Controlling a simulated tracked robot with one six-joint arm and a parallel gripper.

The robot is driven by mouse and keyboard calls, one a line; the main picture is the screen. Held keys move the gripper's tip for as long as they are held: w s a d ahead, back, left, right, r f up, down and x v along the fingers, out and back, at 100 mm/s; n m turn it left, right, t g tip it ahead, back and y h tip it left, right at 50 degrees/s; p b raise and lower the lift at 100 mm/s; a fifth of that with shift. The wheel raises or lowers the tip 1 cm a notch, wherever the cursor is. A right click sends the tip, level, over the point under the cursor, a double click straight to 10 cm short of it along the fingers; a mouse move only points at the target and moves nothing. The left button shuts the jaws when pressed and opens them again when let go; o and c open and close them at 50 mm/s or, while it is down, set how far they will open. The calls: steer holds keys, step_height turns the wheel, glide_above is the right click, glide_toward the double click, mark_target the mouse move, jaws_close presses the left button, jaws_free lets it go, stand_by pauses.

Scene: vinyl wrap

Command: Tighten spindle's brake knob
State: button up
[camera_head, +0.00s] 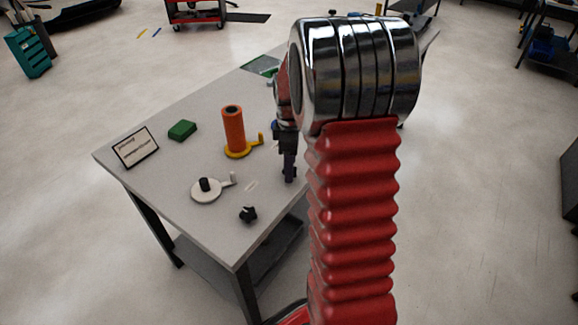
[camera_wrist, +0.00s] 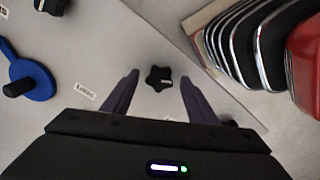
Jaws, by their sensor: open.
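My gripper (camera_head: 290,176) points down over the table, open. In the wrist view, a black star-shaped knob (camera_wrist: 159,78) with a light mark sits between my two fingertips, with gaps on both sides. A blue spindle base (camera_wrist: 38,70) with a black post stands to the left, with a small label between it and the knob. Another black knob (camera_wrist: 52,5) is cut off at the top edge. In the head view, a black knob (camera_head: 248,214) lies near the table's front edge, beside a white spindle base (camera_head: 206,190). An orange roll (camera_head: 233,128) stands on a yellow base (camera_head: 237,152).
The grey table (camera_head: 165,165) also holds a framed sign (camera_head: 136,147) and a green block (camera_head: 182,130). My red arm hides its right part in the head view. The table edge runs just right of the knob in the wrist view.

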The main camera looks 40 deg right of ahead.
steer(key=shift+f, duration=0.3)
steer(key=shift+c, duration=0.5)
steer(key=c, duration=0.9)
steer(key=shift+a, duration=0.25)
steer(key=shift+c, duration=0.3)
steer(key=shift+d, duration=0.15)
